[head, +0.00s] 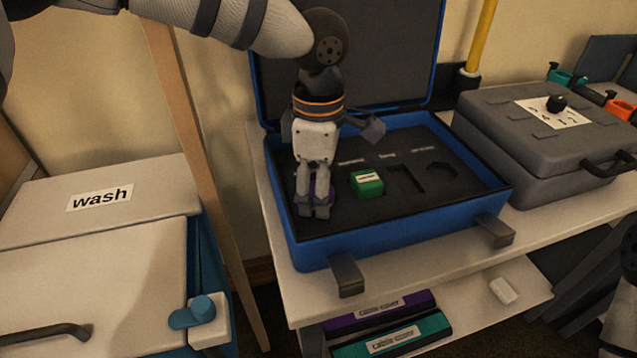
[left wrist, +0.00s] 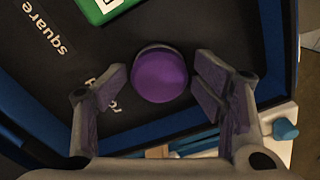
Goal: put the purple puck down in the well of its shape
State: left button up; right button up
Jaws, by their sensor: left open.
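The purple puck (left wrist: 160,76) is round and sits in the black foam of the open blue case, between the two fingers of my left gripper (head: 315,208). In the left wrist view, dark gaps separate the puck from both fingers. In the head view, only a sliver of the puck (head: 331,192) shows behind the fingers. My left gripper is open and low over the left end of the foam. I cannot tell how deep the puck sits. The label beside it is mostly hidden by a finger. My right gripper is not in view.
A green block (head: 367,184) sits in the foam just right of my left gripper. Empty wells, one six-sided (head: 438,176), lie farther right. The case's blue rim (head: 400,229) surrounds the foam. A closed grey case (head: 550,150) stands to the right.

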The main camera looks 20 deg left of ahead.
pick_arm(q)
jog(key=shift+s+f, duration=0.1)
notch_tip(320, 180, up, 13)
jog(key=shift+r, duration=0.2)
